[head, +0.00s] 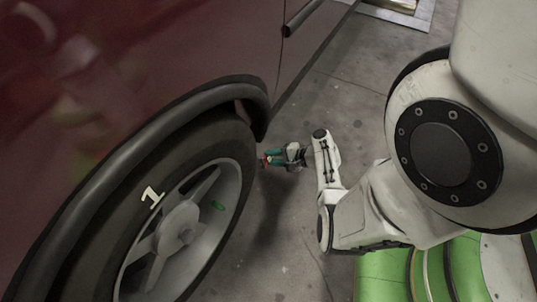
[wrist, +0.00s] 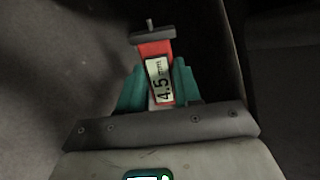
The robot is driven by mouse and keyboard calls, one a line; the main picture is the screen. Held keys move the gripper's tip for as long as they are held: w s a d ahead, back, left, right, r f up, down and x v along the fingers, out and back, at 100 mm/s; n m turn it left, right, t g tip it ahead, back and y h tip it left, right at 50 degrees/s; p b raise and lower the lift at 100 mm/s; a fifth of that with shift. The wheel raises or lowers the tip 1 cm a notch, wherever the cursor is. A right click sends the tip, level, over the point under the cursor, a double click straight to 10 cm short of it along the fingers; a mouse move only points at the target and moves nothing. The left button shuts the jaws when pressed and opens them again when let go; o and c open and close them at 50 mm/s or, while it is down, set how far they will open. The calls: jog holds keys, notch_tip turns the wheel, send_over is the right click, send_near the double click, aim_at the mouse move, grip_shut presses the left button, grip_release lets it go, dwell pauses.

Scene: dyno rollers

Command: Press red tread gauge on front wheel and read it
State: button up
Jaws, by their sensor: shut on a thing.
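The red tread gauge (wrist: 155,50) is held between the teal fingers of my gripper (wrist: 158,85). Its display faces the wrist camera and reads 4.5 mm, with the text turned sideways. Its grey crossbar and thin probe point away from my gripper, to the top of the wrist view. In the head view, my gripper (head: 272,158) is beside the tread edge of the wheel marked "1" (head: 118,213). The red gauge (head: 264,160) shows there as a small patch close to the tyre. I cannot tell whether the probe touches the tread.
A dark red car body (head: 130,60) with a black wheel arch (head: 195,100) fills the left of the head view. Grey concrete floor (head: 345,90) lies open to the right of the wheel. A green surface (head: 380,278) is at the bottom right.

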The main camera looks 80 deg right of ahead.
jog(key=s+a, duration=0.4)
jog(key=s, duration=0.8)
dwell(0.7)
jog(key=shift+s, duration=0.1)
dwell(0.5)
